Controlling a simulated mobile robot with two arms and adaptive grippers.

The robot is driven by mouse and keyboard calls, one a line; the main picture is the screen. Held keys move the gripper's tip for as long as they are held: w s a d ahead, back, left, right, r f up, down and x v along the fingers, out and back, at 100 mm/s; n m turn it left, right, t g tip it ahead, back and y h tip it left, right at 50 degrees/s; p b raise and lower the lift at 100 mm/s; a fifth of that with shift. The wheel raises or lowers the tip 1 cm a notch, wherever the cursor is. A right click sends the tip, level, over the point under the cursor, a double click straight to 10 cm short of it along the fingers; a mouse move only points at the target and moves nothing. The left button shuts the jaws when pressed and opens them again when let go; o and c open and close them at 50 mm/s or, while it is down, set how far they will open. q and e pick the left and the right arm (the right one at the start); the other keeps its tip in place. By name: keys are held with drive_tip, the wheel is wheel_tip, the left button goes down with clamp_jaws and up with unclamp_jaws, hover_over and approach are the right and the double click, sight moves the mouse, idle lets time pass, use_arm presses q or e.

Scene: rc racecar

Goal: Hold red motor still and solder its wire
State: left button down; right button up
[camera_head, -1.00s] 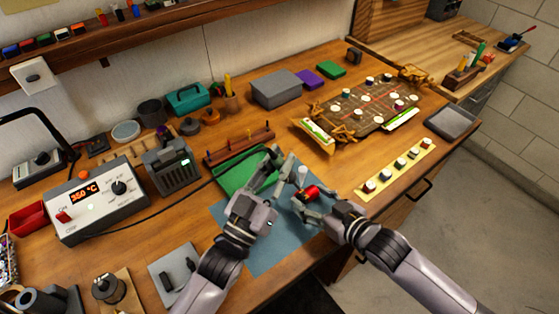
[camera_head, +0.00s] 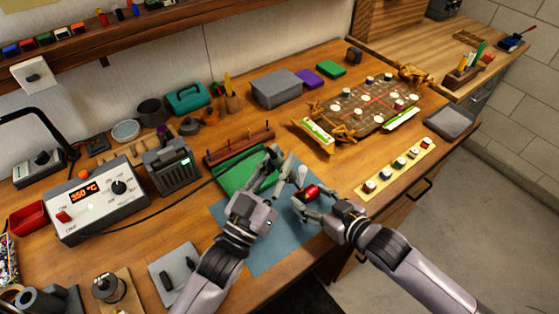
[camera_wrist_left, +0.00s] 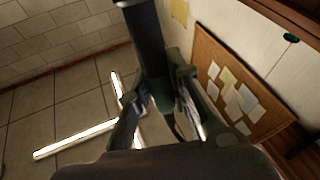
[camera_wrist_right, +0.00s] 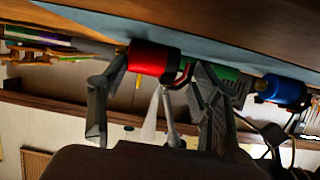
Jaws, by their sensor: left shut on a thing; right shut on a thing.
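The red motor (camera_head: 311,191) is held by my right gripper (camera_head: 311,198) above the blue mat. In the right wrist view the red motor (camera_wrist_right: 154,60) lies across the fingers, with a short red wire (camera_wrist_right: 182,77) at its end. My left gripper (camera_head: 277,163) is shut on a dark tool handle, which shows in the left wrist view (camera_wrist_left: 145,40) between the fingers. A black cable runs from the soldering station (camera_head: 97,203) toward this hand. A pale cone-like shape (camera_head: 302,174) shows beside the motor. I cannot tell whether the tool's tip touches the wire.
A blue cylinder (camera_wrist_right: 284,92) shows in the right wrist view. The blue mat (camera_head: 270,258) and green mat (camera_head: 232,178) lie under the hands. A wooden rack (camera_head: 238,147) stands behind. A pale strip with several knobs (camera_head: 398,170) lies to the right.

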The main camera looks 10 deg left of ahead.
use_arm(q)
drive_tip(key=shift+r, duration=0.1)
idle(0.4)
drive_tip(key=shift+s+a+r, duration=0.3)
drive_tip(key=shift+r, duration=0.75)
drive_tip(key=shift+s+a+r, duration=0.35)
drive_tip(key=shift+r, duration=0.7)
drive_tip(key=shift+s+a+r, duration=0.3)
drive_tip(key=shift+r, duration=0.75)
drive_tip(key=s+a+r, duration=0.2)
drive_tip(key=s+a, duration=0.3)
drive_tip(key=shift+s+a, duration=0.35)
use_arm(e)
drive_tip(key=o, duration=1.3)
drive_tip(key=shift+o, duration=0.2)
